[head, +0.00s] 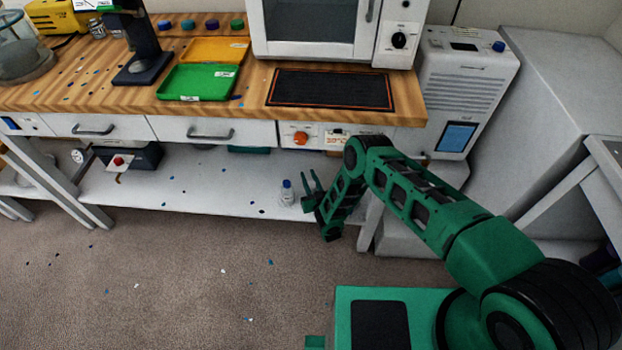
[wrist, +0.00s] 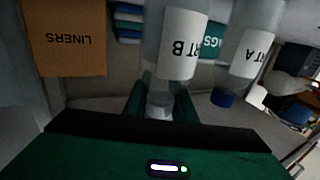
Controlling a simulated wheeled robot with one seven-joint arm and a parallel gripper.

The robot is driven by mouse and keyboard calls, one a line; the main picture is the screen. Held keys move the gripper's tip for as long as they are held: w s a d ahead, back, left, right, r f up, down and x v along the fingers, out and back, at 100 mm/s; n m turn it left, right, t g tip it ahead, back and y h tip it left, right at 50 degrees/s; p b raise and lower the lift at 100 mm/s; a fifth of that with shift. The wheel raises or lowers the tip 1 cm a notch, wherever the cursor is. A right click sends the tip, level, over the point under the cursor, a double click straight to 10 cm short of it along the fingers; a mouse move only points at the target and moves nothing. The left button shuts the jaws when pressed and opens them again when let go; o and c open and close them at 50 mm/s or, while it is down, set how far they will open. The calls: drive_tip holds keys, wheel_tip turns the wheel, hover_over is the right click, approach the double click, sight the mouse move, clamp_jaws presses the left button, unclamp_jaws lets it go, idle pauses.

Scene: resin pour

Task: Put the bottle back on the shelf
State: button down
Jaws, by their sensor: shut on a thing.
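In the wrist view, where labels read upside down, a clear bottle with a white label ending in "T B" (wrist: 182,45) has its narrow end between the fingers of my gripper (wrist: 160,98). My gripper is shut on it. A second clear bottle, labelled ending "T A" (wrist: 250,52), stands beside it with a blue cap. In the head view, my gripper (head: 311,180) is at the front of the low white shelf (head: 200,197), just right of the blue-capped bottle (head: 287,195). I cannot make out the held bottle there, nor tell whether it touches the shelf.
A brown LINERS box (wrist: 66,38) and a teal box ending "AGS" (wrist: 213,42) are near the bottles. The wooden bench top (head: 120,85) and drawers overhang the shelf. The left-middle of the shelf is mostly clear. A grey machine (head: 465,85) stands at right.

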drive_tip(key=shift+a, duration=0.1)
drive_tip(key=c, duration=1.5)
unclamp_jaws()
drive_tip(key=shift+o, duration=0.2)
drive_tip(key=v, duration=1.2)
